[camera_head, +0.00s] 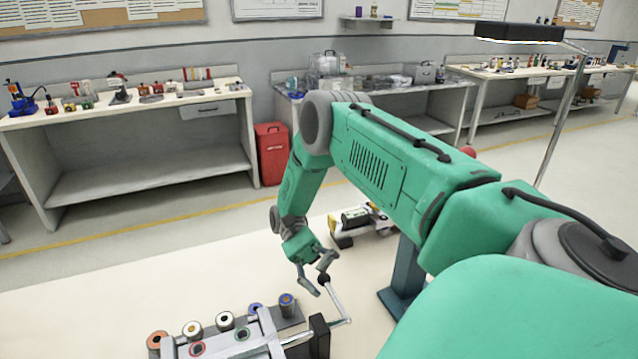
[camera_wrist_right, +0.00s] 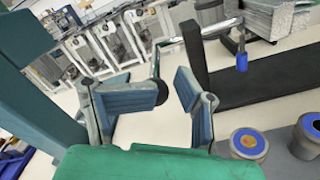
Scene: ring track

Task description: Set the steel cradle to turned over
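The steel cradle (camera_head: 268,328), a grey metal frame, shows at the bottom of the head view, cut off by the lower edge. A bent steel crank (camera_head: 337,300) stands at its right, beside a black post (camera_head: 320,338), and ends in a black knob (camera_head: 324,279). My right gripper (camera_head: 318,276) is open at the knob. In the right wrist view, the black knob (camera_wrist_right: 160,92) shows between the open fingers of my right gripper (camera_wrist_right: 168,90), close to the left finger; contact cannot be told. My left gripper is out of view.
Several short cylinders with coloured tops, such as a blue one (camera_head: 287,301), stand in a row behind the cradle. A yellow and black device (camera_head: 352,222) lies farther back on the pale table (camera_head: 190,270). The table's left part is clear.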

